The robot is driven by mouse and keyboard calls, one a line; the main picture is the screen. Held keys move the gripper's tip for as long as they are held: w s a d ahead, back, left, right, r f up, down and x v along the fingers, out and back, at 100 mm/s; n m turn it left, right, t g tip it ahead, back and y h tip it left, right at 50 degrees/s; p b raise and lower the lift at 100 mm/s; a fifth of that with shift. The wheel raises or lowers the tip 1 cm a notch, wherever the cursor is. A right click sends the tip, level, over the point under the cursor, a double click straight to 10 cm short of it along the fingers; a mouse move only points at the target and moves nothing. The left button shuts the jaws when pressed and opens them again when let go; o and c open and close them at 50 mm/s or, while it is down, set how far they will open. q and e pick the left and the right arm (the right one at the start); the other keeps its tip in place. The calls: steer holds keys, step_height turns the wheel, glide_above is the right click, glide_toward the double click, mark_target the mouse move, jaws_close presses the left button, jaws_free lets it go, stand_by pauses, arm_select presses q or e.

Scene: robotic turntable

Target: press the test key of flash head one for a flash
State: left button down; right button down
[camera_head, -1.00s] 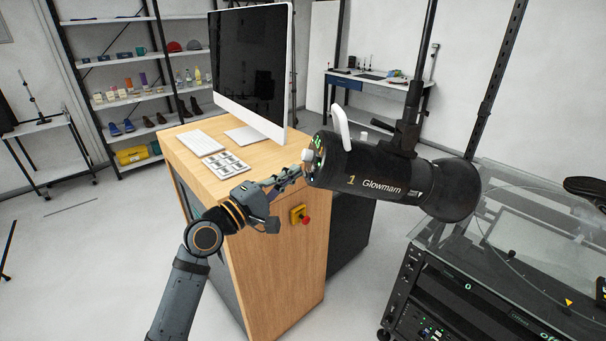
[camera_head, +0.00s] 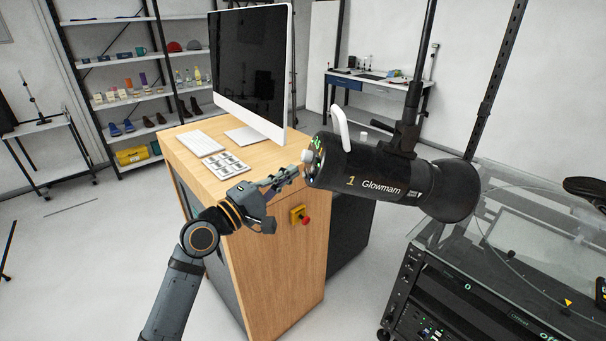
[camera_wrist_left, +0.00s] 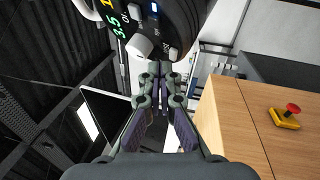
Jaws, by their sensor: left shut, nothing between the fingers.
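Flash head one (camera_head: 370,175) is a black cylinder marked "1 Glowmarn", mounted on a dark pole. Its rear panel (camera_head: 317,158) faces left, with lit green marks and a pale knob. In the left wrist view the rear panel (camera_wrist_left: 165,22) shows lit digits, a white knob and a small light key (camera_wrist_left: 173,53) at its lower edge. My left gripper (camera_head: 293,171) is shut and empty, its tips just left of the panel's lower part. In the left wrist view the fingertips (camera_wrist_left: 159,68) are close below the key; I cannot tell whether they touch. My right gripper is not in view.
A wooden desk (camera_head: 270,240) with a monitor, keyboard and key pad stands behind my left arm. A red stop button (camera_head: 304,219) on a yellow base is on its side. A glass-topped turntable (camera_head: 530,235) and rack unit stand at right.

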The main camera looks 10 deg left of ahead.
arm_select(q)
steer(key=shift+s+a+r, duration=0.1)
steer(key=shift+a, duration=0.15)
steer(key=shift+a, duration=0.1)
steer(key=a, duration=0.1)
steer(key=s+a+r, duration=0.1)
steer(key=a, duration=0.2)
steer(key=shift+s+a+r, duration=0.15)
steer(key=shift+s+r, duration=0.1)
steer(key=shift+r, duration=0.05)
stand_by(0.5)
